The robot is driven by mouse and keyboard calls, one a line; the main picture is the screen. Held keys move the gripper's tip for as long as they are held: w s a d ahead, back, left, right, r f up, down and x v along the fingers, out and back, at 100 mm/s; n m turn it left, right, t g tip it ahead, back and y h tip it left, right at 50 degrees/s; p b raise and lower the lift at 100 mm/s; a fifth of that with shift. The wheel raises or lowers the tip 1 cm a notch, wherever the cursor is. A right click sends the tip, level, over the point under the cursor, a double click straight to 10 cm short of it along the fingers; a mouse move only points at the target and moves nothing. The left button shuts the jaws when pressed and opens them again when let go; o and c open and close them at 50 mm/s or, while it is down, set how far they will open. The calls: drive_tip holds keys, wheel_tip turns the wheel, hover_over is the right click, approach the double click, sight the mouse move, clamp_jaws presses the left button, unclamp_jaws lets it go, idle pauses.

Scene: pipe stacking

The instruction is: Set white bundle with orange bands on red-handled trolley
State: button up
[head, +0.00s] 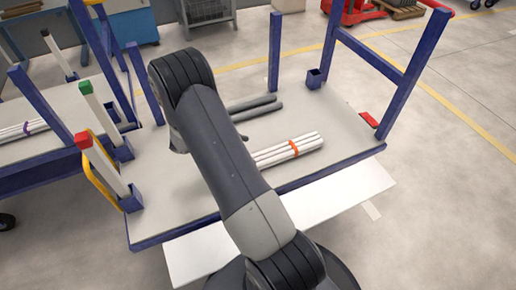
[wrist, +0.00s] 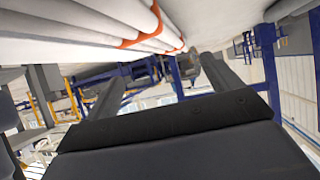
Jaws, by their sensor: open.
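The white bundle with an orange band (head: 294,148) lies on the grey deck of the blue-framed trolley (head: 340,112), whose top rail has a red grip (head: 437,5). My arm hides the bundle's left end. In the wrist view the bundle (wrist: 85,22) runs close across the top left, with orange banding around it. My gripper (wrist: 165,66) is open, its two dark fingers apart with nothing between them; the bundle is beside them.
Posts with a red cap (head: 83,140) and a green cap (head: 86,87) stand along the left. Blue uprights border the deck; its right part is clear.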

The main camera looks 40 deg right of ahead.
drive_tip(key=shift+v, duration=1.45)
drive_tip(key=shift+c, duration=0.5)
